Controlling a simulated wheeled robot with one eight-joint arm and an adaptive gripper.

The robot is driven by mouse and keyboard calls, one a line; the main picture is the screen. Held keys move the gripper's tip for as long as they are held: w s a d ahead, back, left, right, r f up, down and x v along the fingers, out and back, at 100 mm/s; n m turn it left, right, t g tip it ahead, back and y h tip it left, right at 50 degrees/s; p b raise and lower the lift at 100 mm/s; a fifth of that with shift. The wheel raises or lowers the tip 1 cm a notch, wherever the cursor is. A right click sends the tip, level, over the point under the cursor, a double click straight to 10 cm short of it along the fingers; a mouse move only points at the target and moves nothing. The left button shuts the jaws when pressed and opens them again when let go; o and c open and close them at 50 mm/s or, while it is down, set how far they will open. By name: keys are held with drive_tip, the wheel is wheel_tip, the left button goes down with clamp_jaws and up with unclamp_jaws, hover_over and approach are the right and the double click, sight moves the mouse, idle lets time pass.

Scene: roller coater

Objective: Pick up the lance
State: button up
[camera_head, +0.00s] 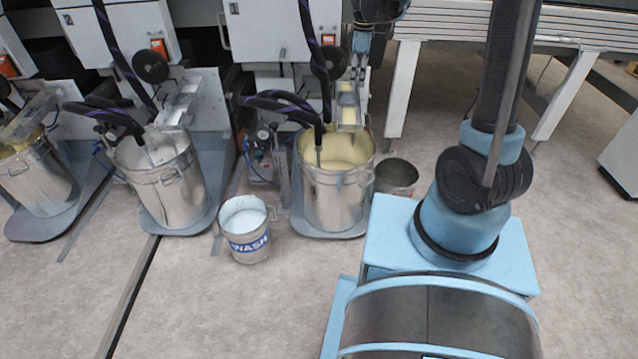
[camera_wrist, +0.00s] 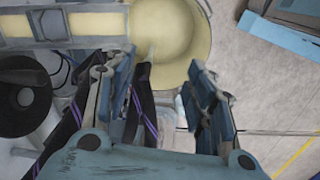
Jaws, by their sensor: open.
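A thin lance (camera_head: 319,156) stands in the bucket of yellow liquid (camera_head: 338,200), joined at its top to black hoses with purple stripes (camera_head: 318,75). My gripper (camera_head: 361,75) hangs above the right side of this bucket, to the right of the hoses. In the wrist view my gripper (camera_wrist: 165,75) has its blue fingers spread apart. A black, purple-striped hose (camera_wrist: 140,108) shows between them, close to the left finger. The yellow liquid (camera_wrist: 180,30) lies beyond the fingertips. I cannot tell whether a finger touches the hose. The lance's lower end is hidden in the liquid.
A small bucket marked WASH (camera_head: 248,245) stands on the floor left of the yellow bucket. Two more large buckets stand farther left, one of them pale (camera_head: 165,190). A dark small bucket (camera_head: 396,178) is at the right. White machine cabinets (camera_head: 280,30) rise behind.

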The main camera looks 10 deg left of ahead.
sight(320, 121)
drive_tip(key=w+a+f+n, duration=0.2)
drive_tip(key=a+f+n, duration=0.3)
drive_tip(key=a+f, duration=0.7)
drive_tip(key=f, duration=0.3)
drive_tip(key=a+f, duration=0.1)
drive_tip(key=f, duration=0.2)
drive_tip(key=a+f, duration=0.1)
drive_tip(key=f, duration=0.3)
drive_tip(key=shift+s+a+f, duration=0.1)
drive_tip(key=shift+a+f, duration=0.05)
drive_tip(key=shift+f, duration=1.15)
drive_tip(key=shift+a+f, duration=0.1)
drive_tip(key=shift+f, duration=1.15)
drive_tip(key=shift+c, duration=0.6)
clamp_jaws()
